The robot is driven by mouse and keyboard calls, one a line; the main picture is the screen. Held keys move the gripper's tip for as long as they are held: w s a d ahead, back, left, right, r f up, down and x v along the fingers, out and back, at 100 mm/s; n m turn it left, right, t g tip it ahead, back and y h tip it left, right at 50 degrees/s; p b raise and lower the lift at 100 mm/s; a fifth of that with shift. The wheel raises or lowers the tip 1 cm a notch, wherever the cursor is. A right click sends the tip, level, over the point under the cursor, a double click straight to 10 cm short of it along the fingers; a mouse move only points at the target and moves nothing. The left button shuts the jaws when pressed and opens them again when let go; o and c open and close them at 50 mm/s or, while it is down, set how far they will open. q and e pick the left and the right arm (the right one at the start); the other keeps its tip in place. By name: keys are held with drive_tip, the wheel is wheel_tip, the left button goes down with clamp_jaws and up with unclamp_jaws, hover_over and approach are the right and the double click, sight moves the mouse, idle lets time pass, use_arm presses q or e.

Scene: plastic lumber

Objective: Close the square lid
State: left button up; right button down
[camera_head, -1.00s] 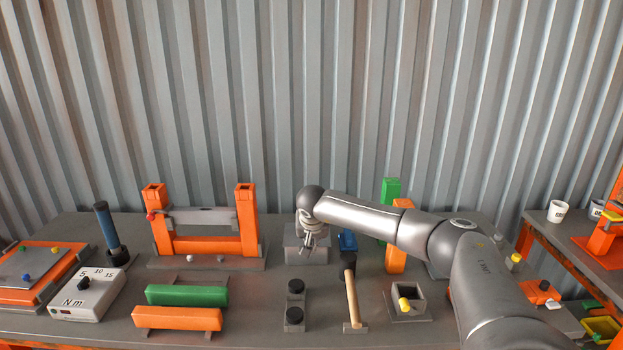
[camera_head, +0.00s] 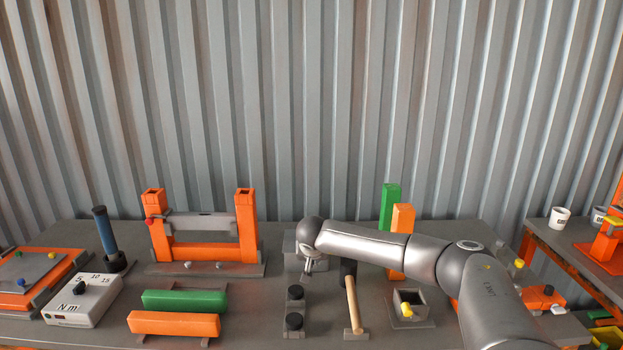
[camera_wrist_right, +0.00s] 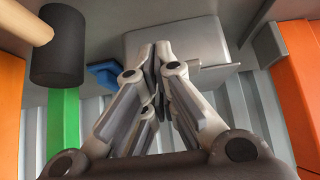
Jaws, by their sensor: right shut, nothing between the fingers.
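A grey square box (camera_head: 291,245) stands at the back middle of the table, partly hidden behind my right gripper. In the right wrist view, a grey block with a flat face (camera_wrist_right: 195,45) lies just beyond the fingertips. I cannot tell how its lid sits, or whether the fingertips touch it. My right gripper (camera_head: 308,270) points down in front of the box, and its fingertips (camera_wrist_right: 158,48) are together with nothing between them. My left gripper is not in view.
A hammer (camera_head: 354,305) lies right of my gripper, its dark head (camera_wrist_right: 58,48) close by in the wrist view. Green (camera_head: 390,207) and orange (camera_head: 402,240) posts stand behind. An open small box (camera_head: 421,310) with a yellow knob is right.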

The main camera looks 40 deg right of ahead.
drive_tip(key=shift+r, duration=0.1)
wheel_tip(320, 180, up, 4)
drive_tip(key=p, duration=0.3)
drive_tip(key=s+a+f+b, duration=0.3)
drive_tip(key=s+a, duration=0.3)
drive_tip(key=s, duration=0.1)
drive_tip(key=shift+f, duration=0.25)
drive_tip(key=shift+s, duration=0.15)
